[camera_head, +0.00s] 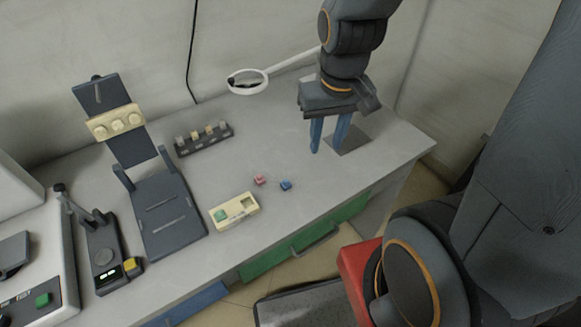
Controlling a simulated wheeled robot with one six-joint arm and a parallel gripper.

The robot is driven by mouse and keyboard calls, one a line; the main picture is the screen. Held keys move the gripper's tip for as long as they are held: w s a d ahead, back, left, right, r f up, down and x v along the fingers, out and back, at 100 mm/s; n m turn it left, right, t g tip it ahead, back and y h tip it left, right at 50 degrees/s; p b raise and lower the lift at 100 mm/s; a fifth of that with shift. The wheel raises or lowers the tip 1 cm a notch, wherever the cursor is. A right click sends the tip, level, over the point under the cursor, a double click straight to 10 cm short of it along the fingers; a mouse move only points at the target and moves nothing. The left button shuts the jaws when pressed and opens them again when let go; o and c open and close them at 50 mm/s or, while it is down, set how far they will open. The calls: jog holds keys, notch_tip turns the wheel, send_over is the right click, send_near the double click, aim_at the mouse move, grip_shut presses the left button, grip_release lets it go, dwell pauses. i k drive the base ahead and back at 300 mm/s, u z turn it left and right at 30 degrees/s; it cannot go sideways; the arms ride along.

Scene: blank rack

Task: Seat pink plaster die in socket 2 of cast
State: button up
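The pink plaster die (260,180) lies on the grey worktop, right of and behind the cast. The cast (240,222) is a cream block near the front edge of the worktop. A green die (221,215) sits in its left socket, and its right socket (247,203) looks empty. I cannot read any socket numbers. My gripper (327,148) points down with its two blue fingers apart and nothing between them. It is to the right of and behind the pink die, apart from it.
A small blue die (286,185) lies close to the right of the pink one. A dark rack (205,142) with several blanks stands behind. A dark stand (168,215) and a small device (104,257) are at left. A ring-shaped magnifier (247,81) reaches over the back.

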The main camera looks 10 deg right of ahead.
aim_at(241, 208)
jog(key=z, duration=1.55)
jog(key=k, duration=0.85)
jog(key=u, duration=1)
jog(key=i, duration=0.5)
jog(key=u, duration=0.05)
